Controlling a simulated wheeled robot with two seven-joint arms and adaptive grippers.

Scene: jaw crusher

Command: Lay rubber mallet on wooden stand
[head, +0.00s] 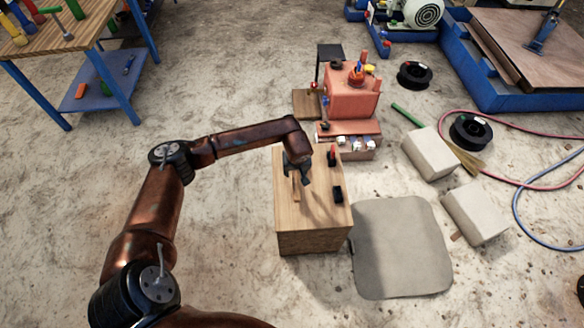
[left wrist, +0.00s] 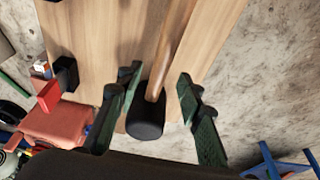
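The wooden stand (head: 315,215) is a light box-like block on the floor in the head view, and its top fills much of the left wrist view (left wrist: 105,35). The rubber mallet has a black head (left wrist: 146,116) and a wooden handle (left wrist: 174,42); in the head view only part of the handle (head: 296,190) shows, over the stand's top. My left gripper (head: 297,172) is low over the stand. In the left wrist view its fingers (left wrist: 158,92) are apart on either side of the mallet, with gaps. Whether the mallet rests fully on the top is hard to tell. My right gripper is not in view.
On the stand are a red-and-black piece (head: 332,156) and a black block (head: 338,194). A red machine (head: 352,95) stands behind it. A grey mat (head: 400,248) and pale blocks (head: 430,153) lie right. The floor left of the stand is clear.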

